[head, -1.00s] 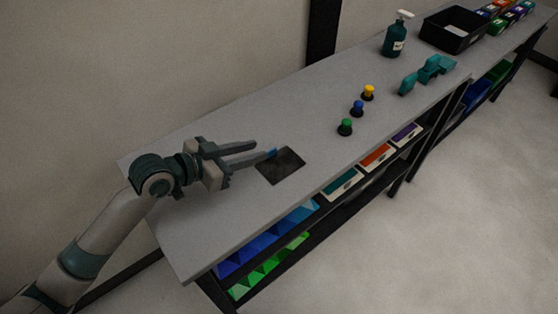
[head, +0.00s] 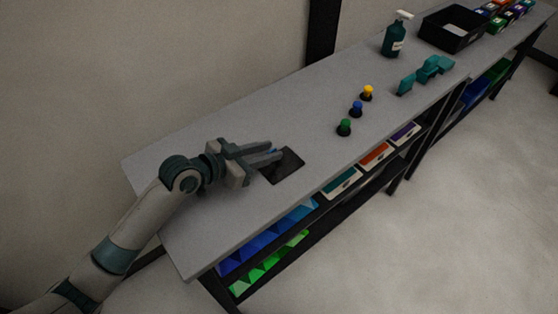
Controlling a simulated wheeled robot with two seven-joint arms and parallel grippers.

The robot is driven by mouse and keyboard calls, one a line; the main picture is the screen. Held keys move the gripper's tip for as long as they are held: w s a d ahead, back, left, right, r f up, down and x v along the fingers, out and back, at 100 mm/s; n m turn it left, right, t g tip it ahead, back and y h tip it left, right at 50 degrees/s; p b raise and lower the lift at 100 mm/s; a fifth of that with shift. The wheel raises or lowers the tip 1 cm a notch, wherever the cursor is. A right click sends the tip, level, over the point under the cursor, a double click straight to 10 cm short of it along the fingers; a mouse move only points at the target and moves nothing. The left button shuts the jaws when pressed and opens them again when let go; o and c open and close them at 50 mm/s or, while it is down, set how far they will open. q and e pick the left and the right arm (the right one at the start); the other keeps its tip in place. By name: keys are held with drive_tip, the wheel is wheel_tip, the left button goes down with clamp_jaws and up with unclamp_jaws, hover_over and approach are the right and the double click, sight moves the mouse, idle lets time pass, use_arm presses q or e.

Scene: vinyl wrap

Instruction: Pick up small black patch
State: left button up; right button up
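The small black patch (head: 286,168) lies on the grey tabletop, near the front edge of the bench. A small blue spot shows at its upper edge, beside my fingertips. My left gripper (head: 274,156) reaches in from the left, its fingers over the patch's upper left part and hiding some of it. The two fingers look close together with a narrow gap. I cannot tell whether they touch the patch or hold its edge. My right gripper is not in view.
Three knobs, green (head: 344,127), blue (head: 356,108) and yellow (head: 367,93), stand right of the patch. Farther back are a teal tool (head: 428,71), a spray bottle (head: 395,37) and a black bin (head: 456,29). Coloured bins (head: 266,241) sit under the bench. The tabletop around the patch is clear.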

use_arm(q)
drive_tip(key=shift+c, duration=0.4)
clamp_jaws()
drive_tip(key=shift+r, duration=0.2)
